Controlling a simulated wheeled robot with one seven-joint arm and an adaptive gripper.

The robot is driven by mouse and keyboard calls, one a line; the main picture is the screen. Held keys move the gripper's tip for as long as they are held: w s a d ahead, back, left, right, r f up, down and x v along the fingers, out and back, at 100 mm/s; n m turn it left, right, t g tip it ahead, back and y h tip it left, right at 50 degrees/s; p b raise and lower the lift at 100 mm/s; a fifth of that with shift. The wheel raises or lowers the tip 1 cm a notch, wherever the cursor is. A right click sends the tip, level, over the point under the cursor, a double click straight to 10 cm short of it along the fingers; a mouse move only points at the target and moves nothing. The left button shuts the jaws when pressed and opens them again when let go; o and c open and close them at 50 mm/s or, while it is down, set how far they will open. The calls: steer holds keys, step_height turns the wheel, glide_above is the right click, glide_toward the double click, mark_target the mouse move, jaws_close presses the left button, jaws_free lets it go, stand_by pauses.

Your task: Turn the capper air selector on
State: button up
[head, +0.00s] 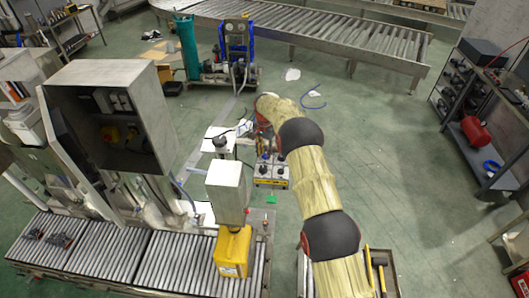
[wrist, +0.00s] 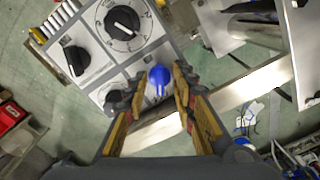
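A grey control panel (wrist: 112,52) fills the upper left of the wrist view. It carries several black rotary knobs, among them a large one (wrist: 122,22) with a white pointer line, and a blue knob (wrist: 158,76) near its right edge. I cannot read which knob is labelled as the capper air selector. My gripper (wrist: 157,88) is open, with one finger on each side of the blue knob; whether either finger touches it is not clear. In the head view the box with the panel (head: 271,171) stands below the bent end of my arm, which partly hides my gripper.
A roller conveyor (head: 180,262) with a yellow canister (head: 233,251) lies at the lower left. A pale upright box (head: 226,186) stands close to the panel's left. An open grey cabinet (head: 110,115) is further left.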

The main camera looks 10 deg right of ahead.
steer(key=shift+c, duration=1)
jaws_close()
